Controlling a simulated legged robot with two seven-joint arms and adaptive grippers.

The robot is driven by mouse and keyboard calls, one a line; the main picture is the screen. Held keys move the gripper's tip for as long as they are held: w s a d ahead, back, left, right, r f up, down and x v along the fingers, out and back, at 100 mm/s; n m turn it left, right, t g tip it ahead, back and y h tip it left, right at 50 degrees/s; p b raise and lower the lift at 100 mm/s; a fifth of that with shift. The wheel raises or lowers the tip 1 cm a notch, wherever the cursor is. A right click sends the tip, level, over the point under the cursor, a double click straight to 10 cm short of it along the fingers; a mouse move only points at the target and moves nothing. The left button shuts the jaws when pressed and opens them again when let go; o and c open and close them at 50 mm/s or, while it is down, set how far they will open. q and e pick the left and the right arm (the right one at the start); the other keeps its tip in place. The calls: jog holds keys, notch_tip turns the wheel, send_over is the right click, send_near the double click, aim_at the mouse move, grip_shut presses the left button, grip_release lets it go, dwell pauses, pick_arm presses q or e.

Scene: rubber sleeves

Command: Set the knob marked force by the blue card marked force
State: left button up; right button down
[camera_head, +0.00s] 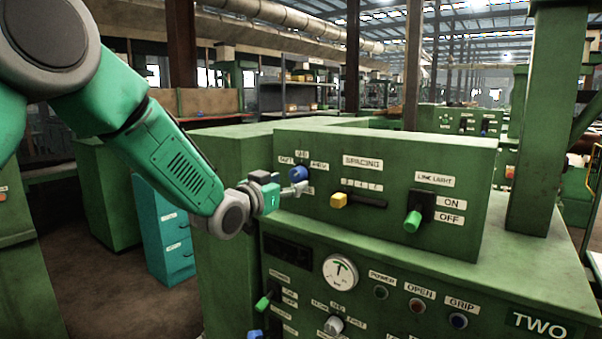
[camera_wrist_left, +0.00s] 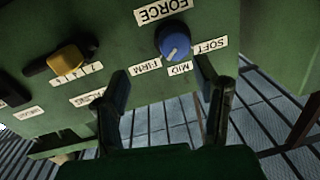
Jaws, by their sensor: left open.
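The blue force knob (camera_head: 296,172) is on the upper front panel of the green console, at its left end. In the left wrist view the knob (camera_wrist_left: 174,41) appears upside down, with FORCE, SOFT, MID and FIRM labels around it. A small pale mark shows on its MID-facing side; its exact setting is hard to tell. My left gripper (camera_head: 294,189) is at the panel beside the knob. In the left wrist view, the fingers of my left gripper (camera_wrist_left: 162,80) are spread apart, with the knob beyond their tips. I see no blue card. My right gripper is out of view.
The panel also has a yellow spacing slider (camera_head: 340,201) and a green line light switch (camera_head: 413,221). Below are a round gauge (camera_head: 340,272), several buttons and a grey knob (camera_head: 333,325). A teal drawer cabinet (camera_head: 165,235) stands at left.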

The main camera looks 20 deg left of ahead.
aim_at(296, 178)
pick_arm(q)
jog(key=x, duration=0.3)
jog(key=shift+w+p, duration=0.3)
jog(key=shift+w, duration=0.1)
jog(key=w+a, duration=0.2)
jog(key=w, duration=0.1)
jog(key=shift+a+f+p, duration=0.2)
jog(key=shift+a+p, duration=0.05)
jog(key=shift+p, duration=0.05)
jog(key=shift+w+d, duration=0.15)
jog(key=shift+d, duration=0.45)
jog(key=shift+w+d, duration=0.2)
jog(key=shift+d, duration=0.4)
jog(key=shift+d+r, duration=0.15)
jog(key=shift+d, duration=0.1)
jog(key=c, duration=1)
jog(key=shift+a, duration=0.35)
jog(key=shift+c, duration=0.7)
jog(key=shift+a+f, duration=0.25)
jog(key=shift+a, duration=0.3)
jog(key=shift+d, duration=0.5)
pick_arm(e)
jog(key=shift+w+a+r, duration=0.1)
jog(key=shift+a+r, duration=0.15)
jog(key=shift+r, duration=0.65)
